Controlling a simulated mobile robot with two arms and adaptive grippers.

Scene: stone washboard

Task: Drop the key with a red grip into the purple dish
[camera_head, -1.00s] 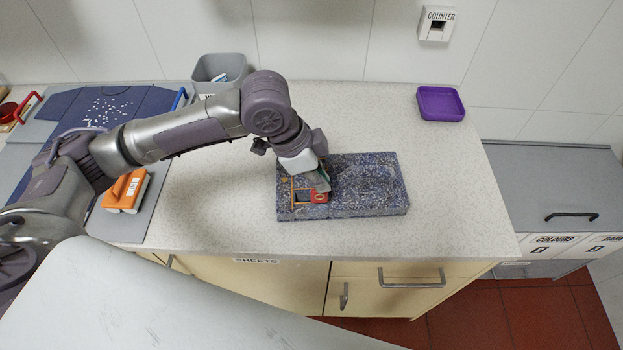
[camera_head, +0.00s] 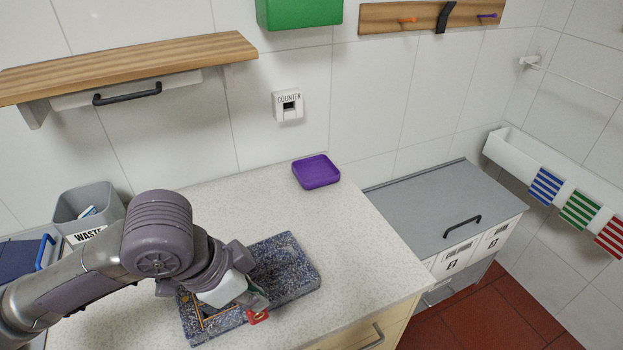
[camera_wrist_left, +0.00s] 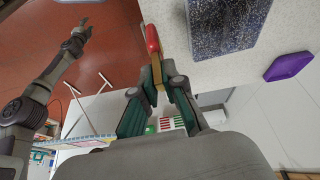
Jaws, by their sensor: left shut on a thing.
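The key has a red grip (camera_wrist_left: 152,38) and a brass-coloured part between the fingers of my left gripper (camera_wrist_left: 158,78), which is shut on it. In the head view the red grip (camera_head: 258,317) shows just below my left gripper (camera_head: 248,302), over the front edge of the speckled stone washboard (camera_head: 290,268). The washboard also shows in the left wrist view (camera_wrist_left: 225,24). The purple dish (camera_head: 316,172) stands at the back of the counter, apart from the gripper; it also shows in the left wrist view (camera_wrist_left: 288,66). My right gripper (camera_wrist_left: 86,27) is small there, away from the key.
The pale counter (camera_head: 345,245) is clear between washboard and dish. A grey waste bin (camera_head: 88,207) stands at the back left. A lower grey cabinet (camera_head: 440,205) is right of the counter. A wooden shelf (camera_head: 130,65) hangs on the wall.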

